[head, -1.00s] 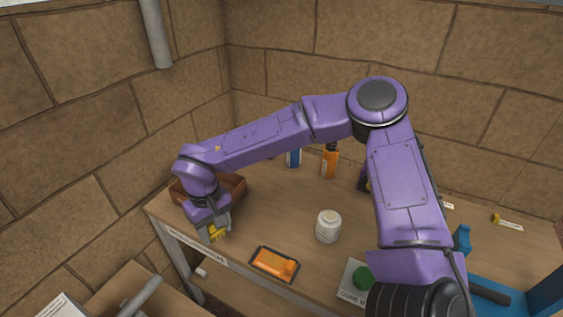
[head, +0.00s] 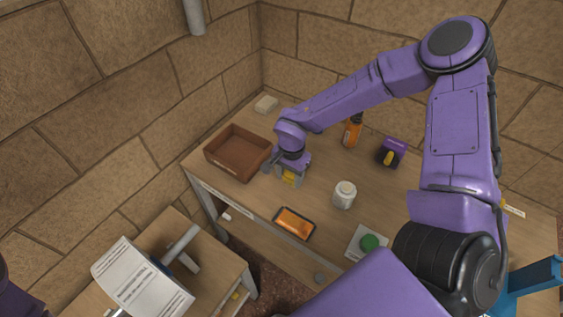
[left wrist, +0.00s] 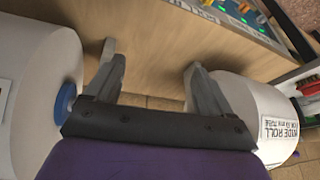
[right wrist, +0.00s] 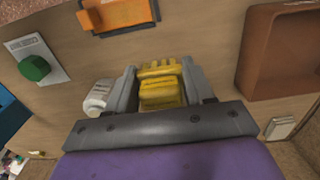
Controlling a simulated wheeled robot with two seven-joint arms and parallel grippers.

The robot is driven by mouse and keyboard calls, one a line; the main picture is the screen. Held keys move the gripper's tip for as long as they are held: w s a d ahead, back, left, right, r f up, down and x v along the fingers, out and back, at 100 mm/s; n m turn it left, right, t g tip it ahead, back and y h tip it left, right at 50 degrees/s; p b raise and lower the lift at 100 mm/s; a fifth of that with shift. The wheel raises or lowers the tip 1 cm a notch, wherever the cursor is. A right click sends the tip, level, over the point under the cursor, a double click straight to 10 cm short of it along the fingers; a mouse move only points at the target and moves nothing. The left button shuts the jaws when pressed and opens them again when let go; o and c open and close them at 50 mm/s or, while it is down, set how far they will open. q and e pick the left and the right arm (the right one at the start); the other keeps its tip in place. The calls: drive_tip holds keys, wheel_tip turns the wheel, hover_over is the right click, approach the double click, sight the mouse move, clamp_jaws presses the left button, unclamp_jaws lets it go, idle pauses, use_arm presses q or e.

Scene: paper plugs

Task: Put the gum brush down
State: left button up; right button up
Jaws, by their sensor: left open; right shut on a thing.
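My right gripper (head: 286,176) is shut on a yellow ribbed thing, which I take as the gum brush (head: 290,177). In the right wrist view the gum brush (right wrist: 162,88) sits between the two grey fingers of the right gripper (right wrist: 160,80). The gripper is low over the table, just right of the brown box. I cannot tell whether the brush touches the table. My left gripper (left wrist: 152,85) is open and empty in the left wrist view, between two large white rolls.
The brown box (head: 214,158) stands at the table's left end. An orange piece in a dark tray (head: 294,223), a white jar (head: 344,195) and a green round thing (head: 370,243) are nearer the front and right. Behind are an orange bottle (head: 352,133) and a purple-yellow thing (head: 392,152).

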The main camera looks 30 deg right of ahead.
drive_tip(key=w+f+b, duration=0.2)
drive_tip(key=w+d+f+b, duration=0.1)
drive_tip(key=w+f+b, duration=0.1)
drive_tip(key=b, duration=0.1)
drive_tip(key=w+d+f+b, duration=0.1)
drive_tip(key=w+f+b, duration=0.1)
drive_tip(key=w+f, duration=0.1)
drive_tip(key=shift+d+f, duration=0.1)
drive_tip(key=f+b, duration=0.1)
drive_tip(key=b, duration=0.1)
drive_tip(key=f+b, duration=0.2)
drive_tip(key=shift+w+d+f, duration=0.1)
drive_tip(key=shift+w+f, duration=0.2)
drive_tip(key=shift+w, duration=0.05)
use_arm(q)
wheel_tip(320, 180, down, 13)
drive_tip(key=shift+f, duration=0.2)
use_arm(e)
drive_tip(key=shift+r, duration=0.1)
drive_tip(key=shift+s, duration=0.1)
drive_tip(key=o, duration=1.2)
